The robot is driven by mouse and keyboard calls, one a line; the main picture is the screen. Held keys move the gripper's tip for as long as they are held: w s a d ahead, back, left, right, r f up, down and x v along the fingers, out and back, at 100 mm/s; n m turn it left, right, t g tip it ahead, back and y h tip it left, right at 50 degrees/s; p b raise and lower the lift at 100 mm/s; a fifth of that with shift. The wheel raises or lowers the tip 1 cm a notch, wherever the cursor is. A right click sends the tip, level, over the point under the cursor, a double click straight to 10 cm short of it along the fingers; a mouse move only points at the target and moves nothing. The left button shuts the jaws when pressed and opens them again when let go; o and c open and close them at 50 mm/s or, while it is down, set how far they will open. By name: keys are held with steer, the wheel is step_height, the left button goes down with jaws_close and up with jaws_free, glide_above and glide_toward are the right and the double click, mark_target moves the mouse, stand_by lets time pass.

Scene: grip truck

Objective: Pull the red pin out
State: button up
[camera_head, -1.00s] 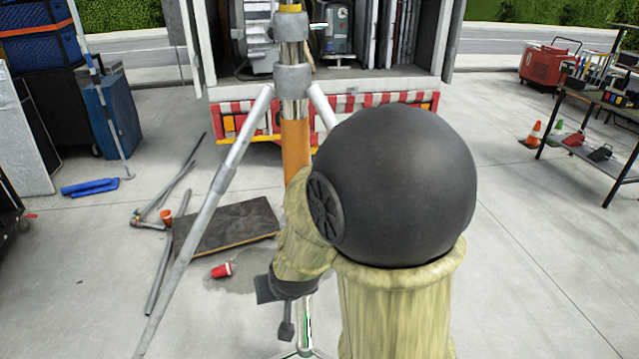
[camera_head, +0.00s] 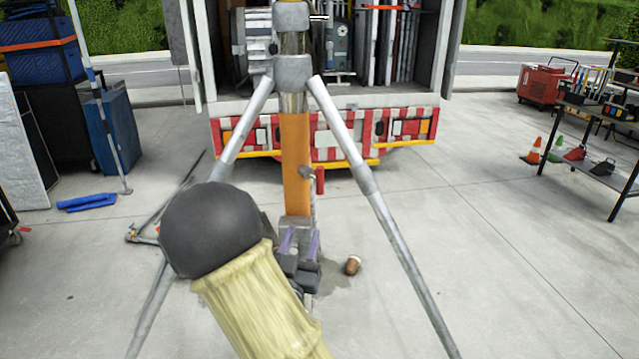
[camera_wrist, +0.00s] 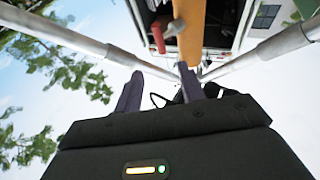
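My gripper (camera_head: 302,231) is in front of the column's lower end, below the pin. In the wrist view its two purple-grey fingers (camera_wrist: 160,70) are apart with nothing between them, and the pin is beyond their tips. The pin's inner end is hidden.
Tripod legs (camera_head: 375,205) slope down on both sides of my arm. A small brown cup (camera_head: 352,265) is on the floor right of my gripper. The truck's striped rear (camera_head: 345,140) is behind the stand. Open concrete (camera_head: 480,240) lies to the right.

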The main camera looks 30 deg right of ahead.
steer(key=shift+s+a+r+t, duration=0.15)
steer(key=shift+s+r+t, duration=0.05)
steer(key=shift+r+t, duration=0.1)
steer(key=p, duration=0.6)
glide_toward(319, 179)
steer(key=x, duration=1)
steer(key=shift+s+a+r, duration=0.1)
steer(key=shift+r, duration=0.05)
steer(key=shift+w+d+r, duration=0.15)
steer(key=shift+w+d, duration=0.2)
steer(key=shift+w, duration=0.1)
jaws_close()
